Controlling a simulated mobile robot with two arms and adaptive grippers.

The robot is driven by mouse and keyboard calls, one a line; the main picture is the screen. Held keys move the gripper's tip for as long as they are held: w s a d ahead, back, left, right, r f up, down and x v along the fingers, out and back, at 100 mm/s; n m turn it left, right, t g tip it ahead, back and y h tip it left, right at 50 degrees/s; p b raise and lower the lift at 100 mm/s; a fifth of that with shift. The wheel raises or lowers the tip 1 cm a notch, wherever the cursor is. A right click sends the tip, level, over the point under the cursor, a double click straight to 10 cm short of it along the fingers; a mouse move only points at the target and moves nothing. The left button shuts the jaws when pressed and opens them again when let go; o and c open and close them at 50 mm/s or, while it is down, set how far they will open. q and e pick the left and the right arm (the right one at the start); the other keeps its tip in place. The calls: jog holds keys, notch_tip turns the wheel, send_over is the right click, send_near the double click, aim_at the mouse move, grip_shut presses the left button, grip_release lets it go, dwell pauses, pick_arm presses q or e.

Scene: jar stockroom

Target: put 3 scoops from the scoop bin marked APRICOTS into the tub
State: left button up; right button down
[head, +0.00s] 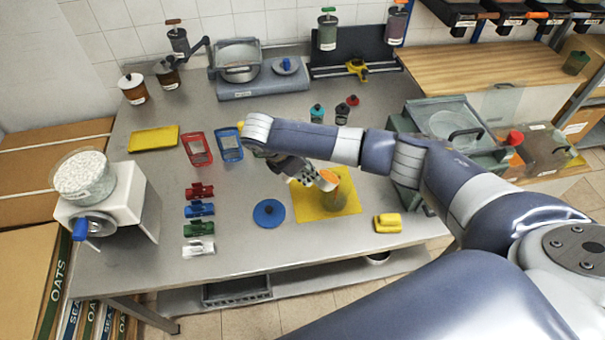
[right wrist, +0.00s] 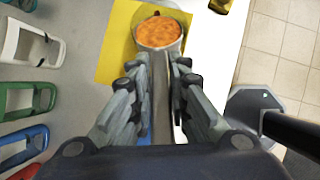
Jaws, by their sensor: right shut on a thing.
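My right gripper (head: 303,176) is shut on the handle of a scoop (right wrist: 160,95). The scoop's round cup holds orange pieces (right wrist: 158,31), which also show in the head view (head: 328,178). The cup is at the top of a see-through tub (head: 338,198) that stands on a yellow mat (head: 308,213). In the wrist view the cup hides most of the tub, and I cannot tell how much the tub holds. A clear-fronted bin (head: 545,152) stands at the right; I cannot read its label. My left gripper is not in view.
A blue lid (head: 269,213) lies left of the mat, and a yellow clip (head: 388,222) lies right of it. Several coloured clips (head: 199,209) lie farther left. A green-grey bin (head: 450,132) stands on the right side.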

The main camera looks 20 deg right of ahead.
jog(key=shift+d+r+y, duration=0.45)
jog(key=shift+d+y, duration=0.35)
jog(key=shift+w+d+r+y, duration=0.1)
jog(key=shift+d+r+y, duration=0.85)
jog(key=shift+d+y, duration=0.35)
jog(key=d+r+y+b, duration=0.1)
jog(key=d+y+b, duration=0.4)
jog(key=d+y, duration=0.2)
jog(key=shift+w+d+r+g+y, duration=0.2)
jog(key=shift+w+d+g+y, duration=0.2)
jog(key=shift+d, duration=0.25)
dwell(0.6)
